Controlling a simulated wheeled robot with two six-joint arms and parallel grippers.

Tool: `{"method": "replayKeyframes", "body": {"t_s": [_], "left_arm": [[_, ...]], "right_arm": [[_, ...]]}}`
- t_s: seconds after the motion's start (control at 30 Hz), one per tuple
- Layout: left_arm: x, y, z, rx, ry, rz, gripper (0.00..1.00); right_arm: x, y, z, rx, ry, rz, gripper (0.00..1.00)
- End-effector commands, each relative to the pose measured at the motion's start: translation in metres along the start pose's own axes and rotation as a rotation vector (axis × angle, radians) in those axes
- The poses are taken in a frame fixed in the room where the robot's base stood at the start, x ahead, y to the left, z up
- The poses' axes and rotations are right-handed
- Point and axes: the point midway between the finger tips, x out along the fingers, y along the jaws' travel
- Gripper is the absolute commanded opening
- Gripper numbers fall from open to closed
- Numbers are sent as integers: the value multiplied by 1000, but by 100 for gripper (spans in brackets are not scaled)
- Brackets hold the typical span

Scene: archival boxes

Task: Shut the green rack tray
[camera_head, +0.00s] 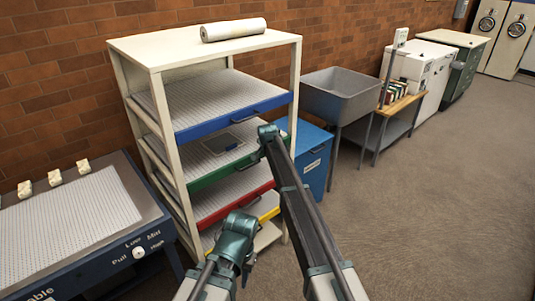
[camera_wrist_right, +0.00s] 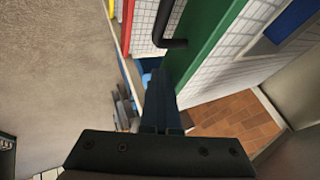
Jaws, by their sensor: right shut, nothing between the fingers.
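The green rack tray (camera_head: 215,176) is in the middle of the white rack, between the blue and red trays. A dark-framed flat item (camera_head: 222,144) lies on it. I cannot tell how far its front stands out. In the right wrist view its green front (camera_wrist_right: 208,45) runs diagonally, with a black handle (camera_wrist_right: 172,42) to the left. My right gripper (camera_wrist_right: 162,75) is shut and empty, its tips close to the lower end of that front; contact is unclear. In the head view my right arm covers part of the rack's right side. My left gripper (camera_head: 248,268) is low before the rack; its fingers are unclear.
The blue tray (camera_head: 235,119) is above; the red tray (camera_head: 235,205) and yellow tray (camera_head: 268,214) are below. A blue bin (camera_head: 316,160) and grey sink (camera_head: 345,95) stand right of the rack. A table (camera_head: 65,220) stands left. The floor at right is clear.

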Motion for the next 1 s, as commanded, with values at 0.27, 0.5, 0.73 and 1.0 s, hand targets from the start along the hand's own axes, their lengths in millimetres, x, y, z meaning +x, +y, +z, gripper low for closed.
{"method": "replayKeyframes", "body": {"t_s": [0.27,0.5,0.73,1.0], "left_arm": [[0,0,0,0,0,0,34],[-1,0,0,0,0,0,34],[-38,-4,2,0,0,0,34],[-74,-7,4,0,0,0,34]], "right_arm": [[-2,0,-1,0,3,-13,0],[-18,32,-2,1,1,-6,0],[-62,35,-6,-1,0,-4,0],[-109,36,-5,-1,-1,-3,0]]}}
